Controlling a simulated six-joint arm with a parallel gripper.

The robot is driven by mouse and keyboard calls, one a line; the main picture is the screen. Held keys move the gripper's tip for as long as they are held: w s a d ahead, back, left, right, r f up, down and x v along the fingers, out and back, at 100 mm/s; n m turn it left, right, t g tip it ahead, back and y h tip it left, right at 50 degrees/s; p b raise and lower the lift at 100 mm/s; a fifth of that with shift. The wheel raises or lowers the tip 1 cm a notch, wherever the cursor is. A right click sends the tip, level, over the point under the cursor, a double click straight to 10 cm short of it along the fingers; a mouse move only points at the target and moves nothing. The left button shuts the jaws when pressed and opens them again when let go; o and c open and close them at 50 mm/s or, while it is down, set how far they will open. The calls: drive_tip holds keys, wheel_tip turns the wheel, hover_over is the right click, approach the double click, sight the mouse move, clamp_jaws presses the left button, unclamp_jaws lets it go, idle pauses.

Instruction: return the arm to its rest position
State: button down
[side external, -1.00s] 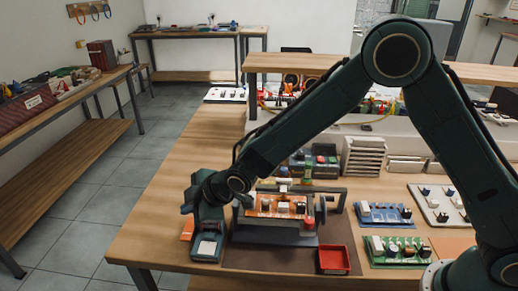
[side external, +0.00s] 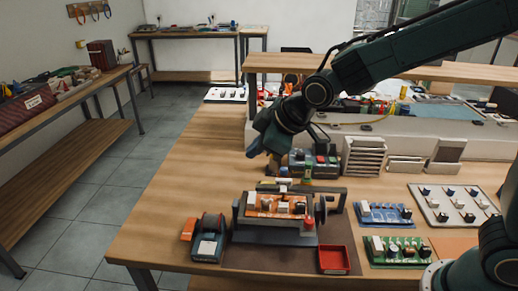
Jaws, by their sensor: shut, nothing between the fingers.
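My gripper (side external: 274,160) hangs in the air above the back of the workbench, at the end of my dark green arm. Its fingers point down and are shut with nothing between them. It is above and behind an orange circuit board (side external: 275,205), which sits in a grey holder frame (side external: 275,238) on a brown mat.
A red tray (side external: 333,260) lies at the front. Blue (side external: 384,214) and green (side external: 397,249) boards and a white panel (side external: 452,204) lie to the right. Grey racks (side external: 364,157) stand behind. A raised shelf (side external: 480,73) runs along the back. Bare wood shows left of the holder.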

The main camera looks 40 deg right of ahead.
drive_tip(key=s+d+r+m+h, duration=0.1)
drive_tip(key=s+d+r+m, duration=0.45)
drive_tip(key=s+d, duration=0.55)
drive_tip(key=s+d+m+g+h, duration=0.1)
drive_tip(key=s+d+m, duration=0.2)
drive_tip(key=s, duration=1.3)
drive_tip(key=shift+s+g, duration=0.15)
drive_tip(key=shift+g, duration=0.25)
drive_tip(key=shift+m, duration=0.25)
drive_tip(key=w+a+f+n+y, duration=0.1)
drive_tip(key=w+a+n, duration=0.3)
drive_tip(key=w, duration=0.5)
drive_tip(key=w+a+f+n+y, duration=0.1)
drive_tip(key=w+a+y, duration=0.1)
drive_tip(key=w+a, duration=0.5)
drive_tip(key=w+a+f+n+y, duration=0.3)
drive_tip(key=w+a+f+n, duration=0.1)
drive_tip(key=w+a+f, duration=0.7)
drive_tip(key=shift+w+a+f+t, duration=0.35)
drive_tip(key=shift+w+a, duration=0.2)
drive_tip(key=shift+a, duration=0.6)
